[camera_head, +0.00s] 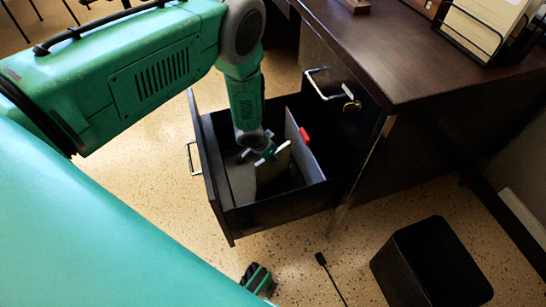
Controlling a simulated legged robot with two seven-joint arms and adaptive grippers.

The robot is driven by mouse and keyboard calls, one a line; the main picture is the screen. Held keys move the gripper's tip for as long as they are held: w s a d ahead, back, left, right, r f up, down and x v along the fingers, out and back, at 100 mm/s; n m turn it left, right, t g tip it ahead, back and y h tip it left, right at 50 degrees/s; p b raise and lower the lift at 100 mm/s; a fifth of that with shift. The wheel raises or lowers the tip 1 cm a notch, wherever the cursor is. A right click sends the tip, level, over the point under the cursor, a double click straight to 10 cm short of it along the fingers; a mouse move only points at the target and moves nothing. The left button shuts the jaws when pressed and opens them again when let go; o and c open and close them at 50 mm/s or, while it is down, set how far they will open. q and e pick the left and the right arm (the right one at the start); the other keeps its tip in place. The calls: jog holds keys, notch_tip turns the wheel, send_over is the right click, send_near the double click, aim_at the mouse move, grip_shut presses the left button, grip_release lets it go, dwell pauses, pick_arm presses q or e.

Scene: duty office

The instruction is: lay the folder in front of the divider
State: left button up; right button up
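The drawer (280,213) stands open at the desk's side. My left gripper (268,155) points down into the drawer, to the left of the divider. Pale bars show at its tips. A dull grey-brown sheet (272,180) shows just under the tips. It may be the folder, but shadow and the gripper hide much of it. I cannot tell whether the fingers are closed on it. My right gripper is not clearly in view.
The desk (390,50) is at the upper right, with a paper-filled wire tray (480,30) on top. A black bin (430,262) stands on the floor at lower right. A cable (329,272) lies near it.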

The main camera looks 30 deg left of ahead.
pick_arm(q)
jog(key=shift+r, duration=0.1)
jog(key=p+v, duration=0.5)
jog(key=v, duration=0.6)
jog(key=shift+r, duration=0.1)
jog(key=shift+s+r, duration=0.25)
jog(key=shift+r, duration=0.15)
